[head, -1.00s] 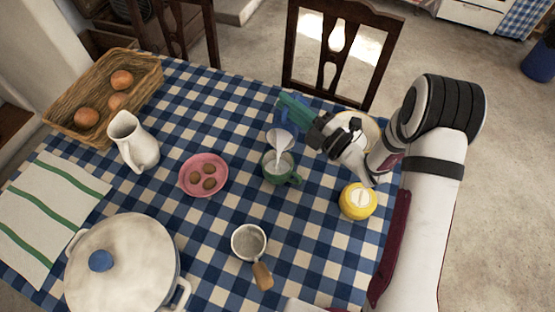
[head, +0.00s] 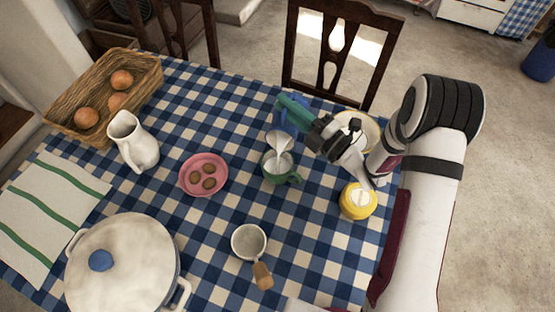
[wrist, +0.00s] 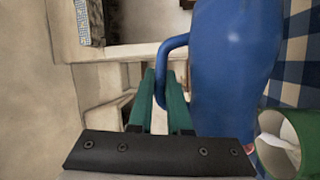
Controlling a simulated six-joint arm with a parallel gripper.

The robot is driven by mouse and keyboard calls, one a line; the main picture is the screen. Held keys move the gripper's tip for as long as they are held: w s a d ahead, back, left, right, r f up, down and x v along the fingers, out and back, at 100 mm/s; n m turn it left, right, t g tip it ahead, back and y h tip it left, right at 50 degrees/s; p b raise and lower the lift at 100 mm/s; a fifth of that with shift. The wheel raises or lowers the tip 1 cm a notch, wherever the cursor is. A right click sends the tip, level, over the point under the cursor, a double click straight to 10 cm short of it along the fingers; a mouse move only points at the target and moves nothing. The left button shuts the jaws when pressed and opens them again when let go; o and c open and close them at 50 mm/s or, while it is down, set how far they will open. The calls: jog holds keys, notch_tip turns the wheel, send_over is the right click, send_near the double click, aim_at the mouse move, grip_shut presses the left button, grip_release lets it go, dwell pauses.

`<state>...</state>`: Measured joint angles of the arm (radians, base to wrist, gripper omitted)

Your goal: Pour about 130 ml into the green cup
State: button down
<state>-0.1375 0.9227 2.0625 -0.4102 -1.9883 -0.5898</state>
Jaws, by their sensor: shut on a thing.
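A blue jug (head: 293,117) is tilted over the green cup (head: 284,178), its mouth low and right above the cup's opening. White liquid shows at the jug's mouth and in the cup. My gripper (head: 284,100) has green fingers and is shut on the jug's handle. In the wrist view the fingers (wrist: 162,82) close around the blue handle, with the jug's body (wrist: 235,60) to their right. The green cup (wrist: 300,128) shows at the lower right with white inside. The cup stands upright on the cloth; its exact fill level is hard to tell.
A plate (head: 372,126) sits behind my gripper. A white pitcher (head: 135,145), basket (head: 75,120) and large pot (head: 125,260) stand left.

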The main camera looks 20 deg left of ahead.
aim_at(294, 99)
jog(key=w+m, duration=0.1)
jog(key=w, duration=0.1)
jog(key=w+f+m+h, duration=0.1)
jog(key=w, duration=0.1)
jog(key=shift+w+a+f+m, duration=0.1)
jog(key=shift+w+f+m, duration=0.1)
jog(key=shift+m, duration=0.1)
jog(key=shift+w+f+m, duration=0.15)
jog(key=shift+f+m, duration=0.15)
jog(key=shift+m, duration=0.1)
jog(key=shift+w+a+f+m+g+h, duration=0.1)
jog(key=shift+w+f+m+g+h, duration=0.2)
jog(key=shift+w+f+m+h, duration=0.55)
jog(key=shift+f+m, duration=0.15)
jog(key=shift+m, duration=0.1)
jog(key=shift+w+f, duration=0.2)
jog(key=shift+f, duration=0.05)
jog(key=shift+w+a+f+m+g+h, duration=0.1)
jog(key=shift+w+f+m+g+h, duration=0.3)
jog(key=shift+w+m+g, duration=0.65)
jog(key=shift+w+a+f+m+g+h, duration=0.15)
jog(key=shift+w+f+m+g+h, duration=0.25)
jog(key=shift+w+m, duration=1.2)
jog(key=shift+w+a+f+m+g+h, duration=0.1)
jog(key=shift+w+f+m+g+h, duration=0.25)
jog(key=shift+w+m+g, duration=0.75)
jog(key=shift+w+t, duration=0.25)
jog(key=shift+w, duration=0.05)
